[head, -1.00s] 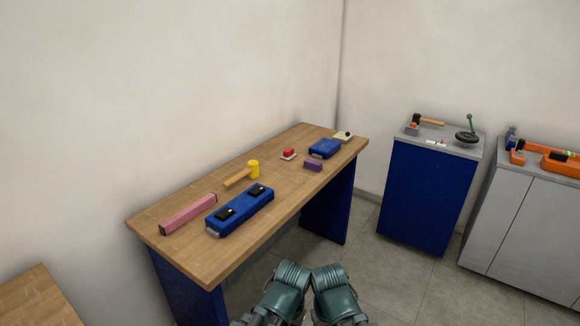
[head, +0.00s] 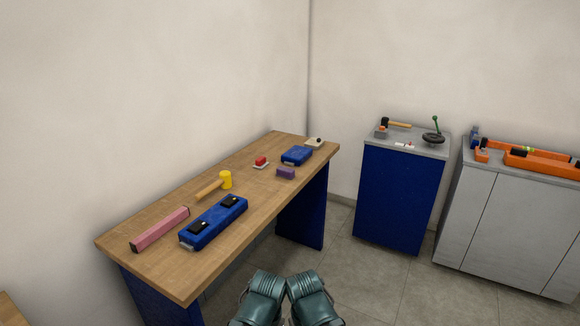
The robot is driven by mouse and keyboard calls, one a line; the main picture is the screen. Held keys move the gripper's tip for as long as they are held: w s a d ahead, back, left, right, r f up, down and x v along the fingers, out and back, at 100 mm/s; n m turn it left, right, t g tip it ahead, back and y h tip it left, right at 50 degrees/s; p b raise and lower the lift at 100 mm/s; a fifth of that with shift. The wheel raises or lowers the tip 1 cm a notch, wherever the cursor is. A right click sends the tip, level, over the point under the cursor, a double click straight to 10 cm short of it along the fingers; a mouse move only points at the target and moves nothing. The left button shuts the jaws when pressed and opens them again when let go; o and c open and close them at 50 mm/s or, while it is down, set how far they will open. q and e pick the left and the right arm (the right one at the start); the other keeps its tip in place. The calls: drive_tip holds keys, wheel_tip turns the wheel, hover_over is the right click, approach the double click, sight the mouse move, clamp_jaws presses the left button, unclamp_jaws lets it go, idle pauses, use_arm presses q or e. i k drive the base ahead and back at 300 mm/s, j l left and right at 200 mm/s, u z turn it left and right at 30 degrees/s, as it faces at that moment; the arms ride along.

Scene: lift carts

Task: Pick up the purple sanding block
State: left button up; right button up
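The purple sanding block (head: 286,173) lies on the wooden workbench (head: 150,268) near its front edge, towards the far right end. It is just in front of a small blue case. Two dark teal parts of my arms show at the bottom centre of the head view, below and in front of the bench. They are well apart from the sanding block. My gripper fingers cannot be made out.
Also on the bench are a pink bar (head: 160,229), a long blue case (head: 214,222), a yellow mallet (head: 225,180), a red-topped item (head: 261,162) and the small blue case (head: 297,156). A blue cabinet (head: 392,200) and a grey cabinet (head: 510,230) stand right. Floor between is clear.

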sight(289, 173)
drive_tip(key=i+l+u, duration=0.1)
drive_tip(key=i+l, duration=0.2)
drive_tip(key=i+l+u, duration=0.1)
drive_tip(key=i+l, duration=0.2)
drive_tip(key=i+l+u, duration=0.1)
drive_tip(key=i+l, duration=0.2)
drive_tip(key=i+l+u, duration=0.15)
drive_tip(key=i+l, duration=0.25)
drive_tip(key=i+l+u, duration=0.1)
drive_tip(key=i+l, duration=0.25)
drive_tip(key=i+l+u, duration=0.1)
drive_tip(key=i+l, duration=0.15)
drive_tip(key=l, duration=0.2)
drive_tip(key=i+l+u, duration=0.1)
drive_tip(key=i+l, duration=0.15)
drive_tip(key=l, duration=0.2)
drive_tip(key=i+l+u, duration=0.1)
drive_tip(key=i+l, duration=0.2)
drive_tip(key=l, duration=0.15)
